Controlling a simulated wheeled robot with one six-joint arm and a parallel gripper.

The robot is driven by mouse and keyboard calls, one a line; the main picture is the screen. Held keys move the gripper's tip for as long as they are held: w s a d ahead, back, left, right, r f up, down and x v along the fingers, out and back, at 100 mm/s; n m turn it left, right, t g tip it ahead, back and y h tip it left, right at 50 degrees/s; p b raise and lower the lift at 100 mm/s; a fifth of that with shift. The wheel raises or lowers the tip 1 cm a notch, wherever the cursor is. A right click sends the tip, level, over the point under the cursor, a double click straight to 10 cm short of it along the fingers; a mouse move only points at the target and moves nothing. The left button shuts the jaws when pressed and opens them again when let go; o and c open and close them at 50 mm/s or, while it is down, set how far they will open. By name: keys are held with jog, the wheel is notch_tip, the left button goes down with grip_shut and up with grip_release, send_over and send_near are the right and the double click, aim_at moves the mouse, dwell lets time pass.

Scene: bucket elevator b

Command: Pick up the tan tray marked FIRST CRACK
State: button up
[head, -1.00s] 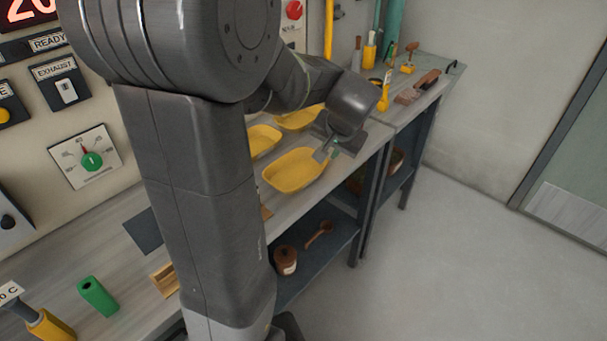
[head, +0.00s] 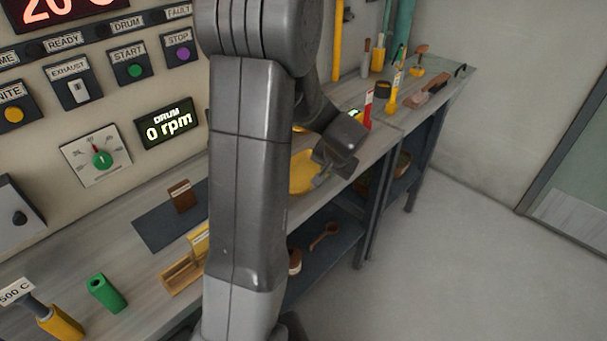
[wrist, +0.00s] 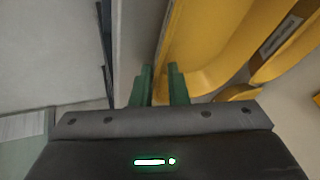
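A yellow-tan tray (head: 303,172) sits on the bench, partly hidden behind my arm; no FIRST CRACK marking is readable on it. My gripper (head: 328,168) is at its right end, low over the bench. In the wrist view the same colour of tray (wrist: 205,50) fills the upper right. My two green fingers (wrist: 161,88) stand apart, with a narrow gap at the tray's left edge. I cannot tell whether the rim lies between them. A grey label plate (wrist: 282,35) shows on a yellow wall further right, too small to read.
Bottles and tools, including a yellow bottle (head: 393,92) and a brush (head: 428,93), stand on the bench to the right. A green block (head: 107,293) and a wooden holder (head: 183,272) are at the left. The control panel (head: 97,100) is behind. Floor (head: 450,260) at right is clear.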

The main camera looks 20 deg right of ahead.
jog(key=shift+f, duration=0.1)
grip_shut()
